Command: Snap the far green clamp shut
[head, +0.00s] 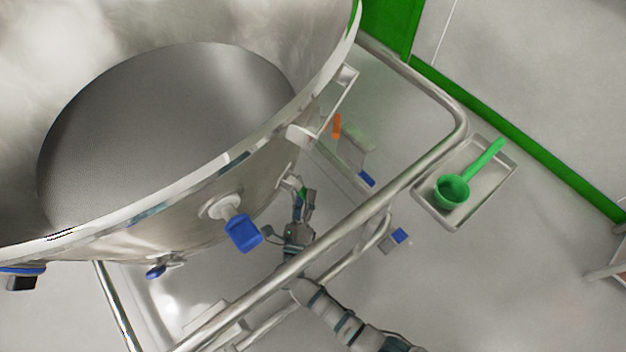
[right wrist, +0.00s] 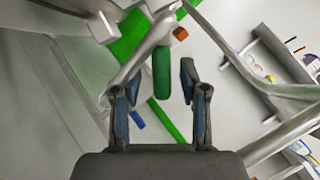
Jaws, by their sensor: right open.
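The green clamp handle (right wrist: 162,73) shows upright in the right wrist view, at the end of a pale metal arm. My right gripper (right wrist: 158,88) is open, with one finger on each side of the handle. A gap shows to the right finger; contact with the left finger cannot be told. In the head view my right gripper (head: 299,195) is beside the outer wall of the large steel bowl (head: 180,225), under its rim. Only a small bit of green shows at its fingers there. My left gripper is not in view.
A steel rail (head: 330,232) crosses in front of my right arm. A blue-handled valve (head: 242,232) sticks out of the bowl left of the gripper. A steel tray (head: 482,199) with a green scoop (head: 453,190) is at the right. Open floor lies beyond.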

